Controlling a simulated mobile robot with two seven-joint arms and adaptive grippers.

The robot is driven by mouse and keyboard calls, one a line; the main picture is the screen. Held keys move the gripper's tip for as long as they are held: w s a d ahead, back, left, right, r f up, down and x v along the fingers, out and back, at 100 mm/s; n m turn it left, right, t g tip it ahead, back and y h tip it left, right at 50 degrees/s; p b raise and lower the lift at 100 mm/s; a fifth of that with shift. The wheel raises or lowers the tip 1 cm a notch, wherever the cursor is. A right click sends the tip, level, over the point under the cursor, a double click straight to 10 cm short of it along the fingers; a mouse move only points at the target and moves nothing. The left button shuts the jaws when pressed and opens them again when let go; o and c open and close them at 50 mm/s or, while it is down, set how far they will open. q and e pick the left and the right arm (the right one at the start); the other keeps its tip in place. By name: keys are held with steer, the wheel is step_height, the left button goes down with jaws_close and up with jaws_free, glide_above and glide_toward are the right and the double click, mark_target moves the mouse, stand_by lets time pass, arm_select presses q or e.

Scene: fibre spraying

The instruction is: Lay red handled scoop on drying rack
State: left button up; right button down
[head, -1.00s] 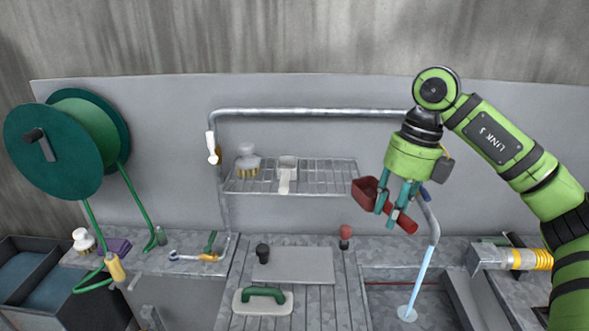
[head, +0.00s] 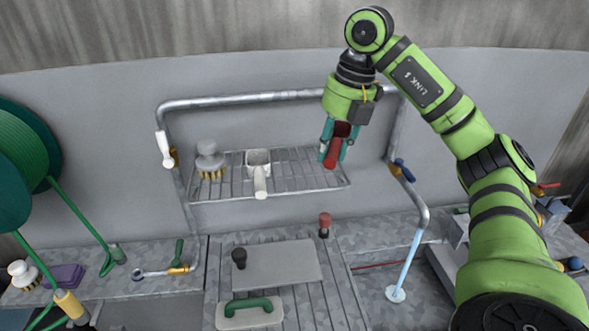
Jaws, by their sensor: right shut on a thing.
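The red handled scoop (head: 333,152) is in my right gripper (head: 336,148) in the head view. Its red handle points down and toward the viewer, and its dark red bowl is partly hidden between the fingers. The gripper is shut on it, in front of or over the right end of the drying rack (head: 290,181); the exact gap to the wires cannot be told. The wire rack is fixed at the wall. A white scoop (head: 259,170) lies in its middle and a brush (head: 210,160) stands at its left. My left gripper is not in view.
A steel pipe (head: 260,98) runs above and behind the rack. A tap with a blue lever (head: 403,170) pours water at the right. Below are a grey board (head: 275,264), a red-topped stopper (head: 324,222) and a green-handled float (head: 250,312). The rack's right part looks free.

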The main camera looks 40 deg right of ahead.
steer(key=w+a+f, duration=0.1)
steer(key=w, duration=0.1)
steer(key=w+f+p, duration=0.1)
steer(key=w, duration=0.1)
steer(key=w+a+f+p, duration=0.1)
steer(key=w+f, duration=0.1)
steer(key=shift+w+a, duration=0.3)
step_height(320, 180, down, 4)
steer(key=shift+s+r+p, duration=0.15)
steer(key=shift+p, duration=1.05)
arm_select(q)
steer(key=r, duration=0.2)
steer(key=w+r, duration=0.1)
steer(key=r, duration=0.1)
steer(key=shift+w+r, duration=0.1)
arm_select(e)
steer(key=shift+f, duration=0.2)
steer(key=shift+f+b, duration=0.1)
steer(key=shift+b, duration=0.2)
steer(key=c, duration=0.9)
jaws_free()
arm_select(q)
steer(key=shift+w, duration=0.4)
